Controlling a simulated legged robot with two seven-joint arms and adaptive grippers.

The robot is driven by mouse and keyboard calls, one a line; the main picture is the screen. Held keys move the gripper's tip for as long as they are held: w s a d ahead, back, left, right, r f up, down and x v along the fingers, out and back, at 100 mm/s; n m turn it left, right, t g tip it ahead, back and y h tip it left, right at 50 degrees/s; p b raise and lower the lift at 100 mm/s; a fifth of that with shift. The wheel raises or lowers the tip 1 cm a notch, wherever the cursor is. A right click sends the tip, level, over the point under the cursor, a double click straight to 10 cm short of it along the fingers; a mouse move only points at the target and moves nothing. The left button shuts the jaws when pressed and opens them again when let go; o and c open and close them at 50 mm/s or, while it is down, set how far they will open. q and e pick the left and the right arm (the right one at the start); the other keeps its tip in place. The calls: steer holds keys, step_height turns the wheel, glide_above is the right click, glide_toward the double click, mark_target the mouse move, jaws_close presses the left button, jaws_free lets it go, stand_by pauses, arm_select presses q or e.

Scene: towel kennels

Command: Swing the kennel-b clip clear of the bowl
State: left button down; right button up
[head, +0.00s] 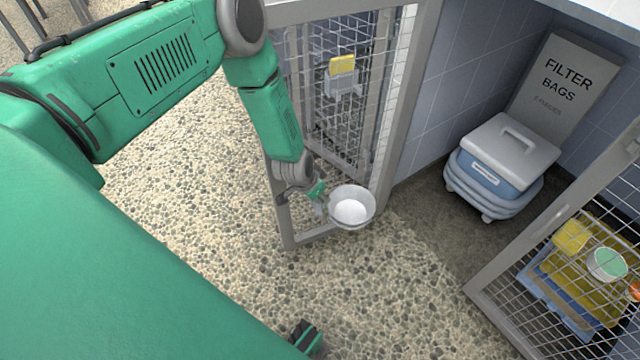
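A round metal bowl (362,219) with a white inside sits low at the frame of an open mesh kennel door (408,70). My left gripper (318,198) is at the bowl's left rim, beside the door frame. Its fingers are small and partly hidden, so I cannot tell whether they are open or shut, or whether they touch the bowl. I cannot make out a clip at the bowl; the gripper covers that side. No kennel letter is readable.
A blue-and-grey lidded bin (500,168) stands in front of a grey FILTER BAGS box (566,85). At right, a mesh door (520,262) stands before folded yellow towels (585,280) and a green-topped cup (607,264). A yellow-topped grey holder (342,75) is on the mesh. Pebbled floor (400,310) is clear.

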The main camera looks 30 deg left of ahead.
arm_select(q)
steer(key=shift+s+a, duration=0.15)
steer(key=shift+s, duration=0.05)
steer(key=c, duration=1.3)
jaws_free()
steer(key=shift+c, duration=0.2)
steer(key=shift+o, duration=0.7)
steer(key=v, duration=1.2)
steer(key=shift+w, duration=0.1)
